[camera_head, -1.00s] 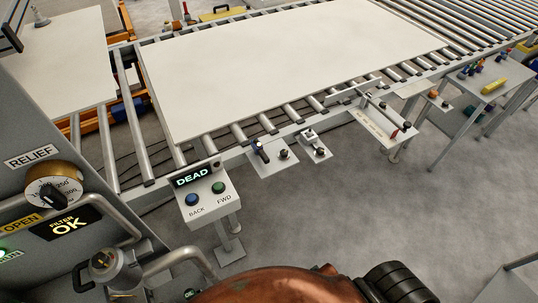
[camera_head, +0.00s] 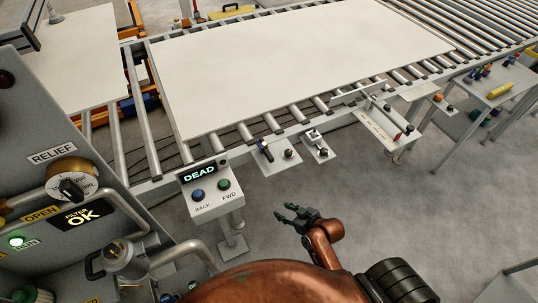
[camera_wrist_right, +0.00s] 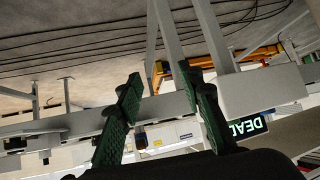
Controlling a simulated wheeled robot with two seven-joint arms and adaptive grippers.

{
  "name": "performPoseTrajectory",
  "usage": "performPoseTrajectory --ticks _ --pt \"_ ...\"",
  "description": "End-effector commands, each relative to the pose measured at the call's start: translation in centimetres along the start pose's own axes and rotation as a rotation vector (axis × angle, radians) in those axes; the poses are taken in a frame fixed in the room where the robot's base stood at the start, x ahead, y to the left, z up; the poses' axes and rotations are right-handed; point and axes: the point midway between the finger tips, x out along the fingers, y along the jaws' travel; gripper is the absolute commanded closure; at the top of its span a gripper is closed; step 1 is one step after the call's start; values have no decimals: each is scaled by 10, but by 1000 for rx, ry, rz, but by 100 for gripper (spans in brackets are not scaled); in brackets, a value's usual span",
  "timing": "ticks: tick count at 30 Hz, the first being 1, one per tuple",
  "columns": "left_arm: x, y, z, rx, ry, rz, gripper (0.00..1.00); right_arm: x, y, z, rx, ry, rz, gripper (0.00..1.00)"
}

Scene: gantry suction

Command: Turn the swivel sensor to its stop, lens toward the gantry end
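A small dark-blue swivel sensor (camera_head: 265,149) stands on a grey bracket plate (camera_head: 278,168) at the conveyor's near side, right of the DEAD control box. Which way its lens faces is too small to tell. My right gripper (camera_head: 287,214) is in front of and below the plate, apart from it, with its dark green fingers pointing left. In the right wrist view the fingers (camera_wrist_right: 165,85) are spread with nothing between them. My left gripper is not in view.
A second bracket (camera_head: 319,151) with a small metal fitting is right of the sensor. A large white sheet (camera_head: 300,65) lies on the rollers.

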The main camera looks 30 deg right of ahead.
Motion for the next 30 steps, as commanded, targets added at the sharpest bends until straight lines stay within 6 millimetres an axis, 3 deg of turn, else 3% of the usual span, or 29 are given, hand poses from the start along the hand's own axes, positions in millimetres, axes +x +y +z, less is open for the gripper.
performPoseTrajectory --ticks 5,9,12,20,30 --pt "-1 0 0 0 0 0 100 29 12 -68 -11 268 18 65" --pt "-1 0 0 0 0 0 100 45 38 -119 14 492 104 65" --pt "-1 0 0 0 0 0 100 49 59 -139 43 599 182 65" --pt "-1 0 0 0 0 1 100 55 83 -156 75 683 268 65" --pt "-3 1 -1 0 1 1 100 92 95 -187 75 682 266 65"
